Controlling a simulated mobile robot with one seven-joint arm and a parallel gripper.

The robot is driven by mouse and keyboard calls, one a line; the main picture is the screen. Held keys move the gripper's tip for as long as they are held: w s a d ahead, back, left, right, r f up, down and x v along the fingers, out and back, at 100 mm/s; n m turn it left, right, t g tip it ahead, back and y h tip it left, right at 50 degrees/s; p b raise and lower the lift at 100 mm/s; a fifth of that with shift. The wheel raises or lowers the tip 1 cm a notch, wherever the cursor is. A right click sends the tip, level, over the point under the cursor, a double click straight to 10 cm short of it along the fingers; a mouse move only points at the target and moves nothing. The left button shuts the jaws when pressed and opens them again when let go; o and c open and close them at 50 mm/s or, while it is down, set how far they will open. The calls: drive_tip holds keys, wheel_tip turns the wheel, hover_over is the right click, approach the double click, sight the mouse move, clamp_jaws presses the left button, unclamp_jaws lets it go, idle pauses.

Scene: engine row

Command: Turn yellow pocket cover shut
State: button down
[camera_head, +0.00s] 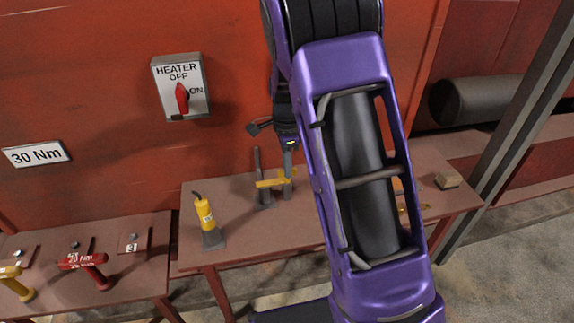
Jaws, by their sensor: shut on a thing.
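A yellow bar-like piece (268,183), which looks like the pocket cover, stands above the red-brown bench in the middle of the view. It lies about level, beside an upright grey post (257,160) with a small grey foot. My gripper (287,178) points down from above, and its narrow fingers are shut on the right part of the yellow piece. The exact contact is small and hard to make out. Whether a pocket lies under the cover cannot be seen. My purple arm hides the bench to the right of it.
A yellow cylindrical tool (205,213) stands on a grey holder to the left. A heater switch panel (181,87) is on the red wall. A red 20 Nm tool (84,262) lies on the lower left bench. A tan block (448,180) sits right.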

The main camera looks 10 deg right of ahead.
drive_tip(key=c, duration=0.9)
unclamp_jaws()
drive_tip(key=shift+c, duration=0.2)
wheel_tip(320, 180, up, 18)
drive_tip(key=p, duration=0.2)
drive_tip(key=shift+f, duration=0.25)
